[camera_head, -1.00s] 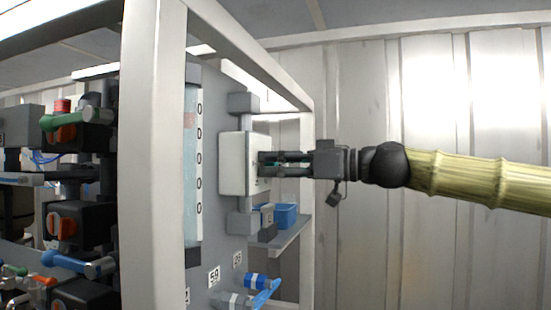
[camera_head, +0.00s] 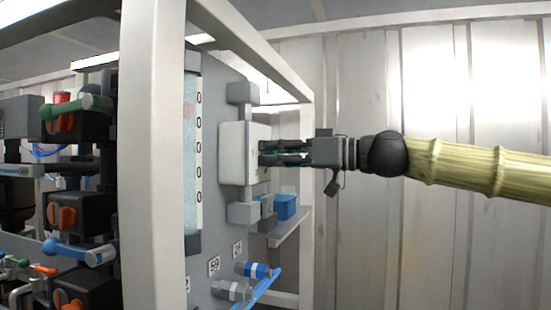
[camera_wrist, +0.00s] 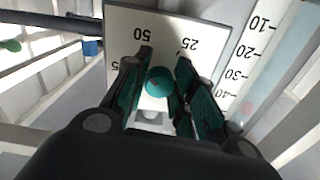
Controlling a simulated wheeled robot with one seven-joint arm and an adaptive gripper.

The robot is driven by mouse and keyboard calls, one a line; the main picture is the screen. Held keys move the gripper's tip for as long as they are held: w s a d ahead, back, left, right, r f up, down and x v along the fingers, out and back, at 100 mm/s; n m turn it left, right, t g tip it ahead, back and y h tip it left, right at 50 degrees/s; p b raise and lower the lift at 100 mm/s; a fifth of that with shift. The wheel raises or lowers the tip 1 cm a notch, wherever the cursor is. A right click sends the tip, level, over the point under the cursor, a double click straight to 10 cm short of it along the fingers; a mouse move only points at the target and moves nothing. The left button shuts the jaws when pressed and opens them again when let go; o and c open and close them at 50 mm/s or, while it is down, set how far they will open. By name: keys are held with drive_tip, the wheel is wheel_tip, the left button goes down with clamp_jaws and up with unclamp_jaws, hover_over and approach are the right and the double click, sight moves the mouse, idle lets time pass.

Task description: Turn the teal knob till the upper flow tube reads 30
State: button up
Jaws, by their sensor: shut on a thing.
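The teal knob (camera_wrist: 158,82) shows in the wrist view between my two fingers, in front of a white box (camera_wrist: 122,28) with dial numbers 50 and 25 on its face. In the head view the white box (camera_head: 232,153) is mounted on a grey panel. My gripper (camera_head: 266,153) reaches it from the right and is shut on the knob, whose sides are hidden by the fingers. The upper flow tube (camera_head: 191,170) is a tall pale blue strip with a faint pinkish float (camera_head: 188,108) near its top. Only the last digits of its scale show there.
A white frame post (camera_head: 152,150) stands in front of the panel. Blue-handled valves (camera_head: 255,270) are lower on the panel. A ribbed wall is behind.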

drive_tip(key=m+b, duration=0.2)
drive_tip(key=shift+f+m+b, duration=0.15)
drive_tip(key=shift+m+b, duration=0.15)
drive_tip(key=shift+m, duration=0.1)
drive_tip(key=shift+m+b, duration=0.95)
drive_tip(key=shift+m, duration=0.75)
drive_tip(key=shift+r, duration=0.2)
drive_tip(key=o, duration=1)
drive_tip(key=shift+o, duration=0.2)
drive_tip(key=shift+d, duration=0.1)
drive_tip(key=v, duration=1.2)
